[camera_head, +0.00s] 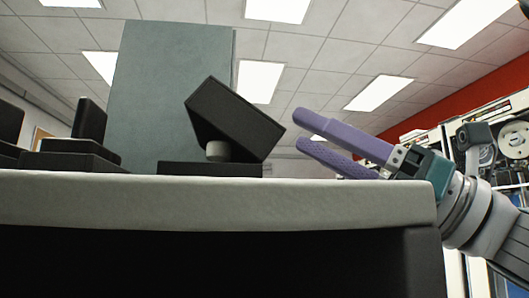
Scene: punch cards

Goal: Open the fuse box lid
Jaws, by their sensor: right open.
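A black box sits on the table, seen from low at the table's front edge. Its flat black base (209,169) rests on the tabletop. A black block that looks like its lid (232,113) is tilted above the base, its right end low. A short grey round piece (217,152) shows between them. My right gripper (302,130) has purple fingers spread apart, pointing left. In the picture its fingertips are just right of the lid, with nothing between them. Whether they touch the lid is unclear. My left gripper is not in view.
A tall grey-green panel (165,90) stands behind the box. Several other black pieces (75,158) stand on the left of the table. The pale table edge (200,202) crosses the view. Shelves with equipment (505,125) are at the far right.

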